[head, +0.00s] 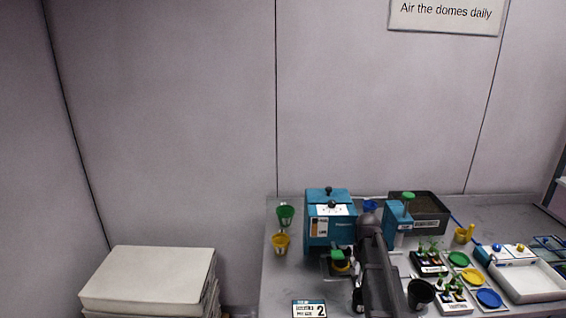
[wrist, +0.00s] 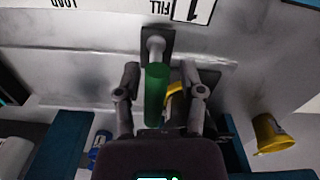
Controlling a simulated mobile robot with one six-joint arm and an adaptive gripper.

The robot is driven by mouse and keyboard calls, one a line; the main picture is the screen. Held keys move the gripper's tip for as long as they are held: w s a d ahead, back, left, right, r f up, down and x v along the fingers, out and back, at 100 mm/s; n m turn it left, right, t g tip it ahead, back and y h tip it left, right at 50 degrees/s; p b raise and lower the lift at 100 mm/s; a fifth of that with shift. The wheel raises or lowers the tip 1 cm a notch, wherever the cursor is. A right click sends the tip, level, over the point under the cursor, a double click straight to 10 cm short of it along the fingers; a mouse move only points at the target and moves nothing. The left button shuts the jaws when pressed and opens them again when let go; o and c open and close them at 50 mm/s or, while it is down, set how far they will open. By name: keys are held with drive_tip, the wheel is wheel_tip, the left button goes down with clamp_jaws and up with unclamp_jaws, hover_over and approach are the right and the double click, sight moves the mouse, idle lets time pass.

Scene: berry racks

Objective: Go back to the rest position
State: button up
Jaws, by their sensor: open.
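My gripper (wrist: 160,74) is open in the wrist view, one finger on each side of a green handle (wrist: 157,98). Gaps show between the handle and both fingers. The handle joins a grey knob on a dark plate (wrist: 155,42). In the head view my dark arm reaches over the table in front of the blue machine (head: 318,232); my fingertips cannot be made out there. A green-topped piece with yellow below (head: 338,255) sits at the machine's front, left of my arm.
The table (head: 277,290) holds a green cup (head: 285,216), a yellow cup (head: 280,244), a dark bin (head: 428,218), a black cup (head: 420,293), small plant racks (head: 430,264), coloured discs (head: 473,276) and a white tray (head: 530,283). A white stack (head: 150,278) stands left, apart from the table.

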drive_tip(key=shift+r+p, duration=3.8)
drive_tip(key=shift+r, duration=0.4)
